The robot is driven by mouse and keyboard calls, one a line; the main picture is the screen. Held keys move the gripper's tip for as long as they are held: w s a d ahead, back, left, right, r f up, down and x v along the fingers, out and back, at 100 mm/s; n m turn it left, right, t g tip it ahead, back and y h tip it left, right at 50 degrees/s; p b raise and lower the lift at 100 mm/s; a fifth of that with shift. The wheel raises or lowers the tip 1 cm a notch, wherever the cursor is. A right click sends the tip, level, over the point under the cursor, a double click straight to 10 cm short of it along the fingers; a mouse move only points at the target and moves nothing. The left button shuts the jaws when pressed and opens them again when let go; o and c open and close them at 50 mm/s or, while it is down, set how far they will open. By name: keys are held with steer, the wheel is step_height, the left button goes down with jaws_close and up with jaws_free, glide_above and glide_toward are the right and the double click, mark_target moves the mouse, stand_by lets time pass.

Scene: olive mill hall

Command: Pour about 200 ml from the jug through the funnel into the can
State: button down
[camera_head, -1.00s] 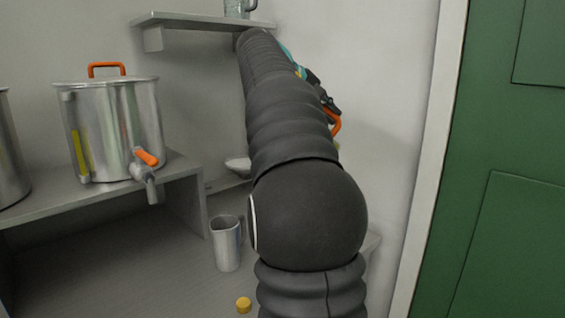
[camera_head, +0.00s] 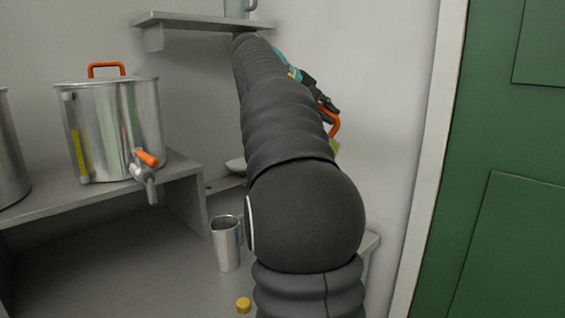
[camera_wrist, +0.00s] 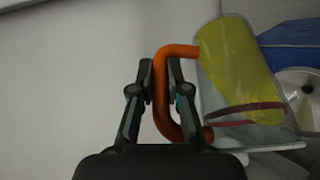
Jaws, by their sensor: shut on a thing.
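My gripper (camera_wrist: 160,88) is shut on the orange handle (camera_wrist: 162,95) of a clear jug (camera_wrist: 212,95). The jug holds yellow-green liquid (camera_wrist: 238,60) and has a dark red band near one end. In the head view my arm hides most of the jug; the orange handle (camera_head: 334,121) shows at its right. In the wrist view a round pale piece with a dark centre, probably the funnel (camera_wrist: 298,82), lies just right of the jug. A blue surface (camera_wrist: 290,36), possibly the can, shows beside it. I see no liquid falling.
A steel vat (camera_head: 112,125) with an orange tap stands on a grey bench at the left. A metal cup (camera_head: 226,245) and a yellow cap (camera_head: 243,304) are on the lower surface. A wall shelf (camera_head: 190,22) holds a glass vessel (camera_head: 236,8). A green door (camera_head: 510,180) is at right.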

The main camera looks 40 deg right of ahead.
mark_target(341, 120)
steer(key=shift+w+a+r, duration=0.1)
steer(key=shift+a, duration=0.05)
stand_by(1.5)
steer(key=shift+s+d+t+y, duration=0.3)
steer(key=shift+s+d+y, duration=0.05)
steer(key=shift+d+y, duration=0.15)
steer(key=shift+s+d+f+m+t+y, duration=0.1)
steer(key=shift+f+m+t+y, duration=0.1)
steer(key=shift+t+y, duration=0.15)
steer(key=shift+s+d+f+m+t+y, duration=0.1)
steer(key=shift+m+t+y, duration=0.15)
steer(key=shift+y, duration=0.1)
steer(key=shift+s+d+f+y, duration=0.1)
steer(key=shift+s+d+y, duration=0.15)
steer(key=shift+y, duration=0.15)
steer(key=shift+s+d+f+m+t+y, duration=0.15)
steer(key=shift+s+d+f+t+y, duration=0.2)
steer(key=shift+f, duration=0.2)
steer(key=shift+s+d+f+m+t+y, duration=0.1)
steer(key=shift+s+d+f+t+y, duration=0.1)
steer(key=shift+d+f+t+y, duration=0.25)
steer(key=shift+s+d+f+m+t+y, duration=0.15)
steer(key=shift+s+d+f+t+y, duration=0.35)
steer(key=shift+f+y, duration=0.3)
steer(key=shift+s+d+f+m+t+y, duration=0.25)
steer(key=shift+f+t+y, duration=0.35)
steer(key=shift+f, duration=0.3)
steer(key=shift+s+d+f+m+t+y, duration=0.1)
steer(key=shift+s+d+f+t+y, duration=0.3)
steer(key=shift+f+y, duration=0.4)
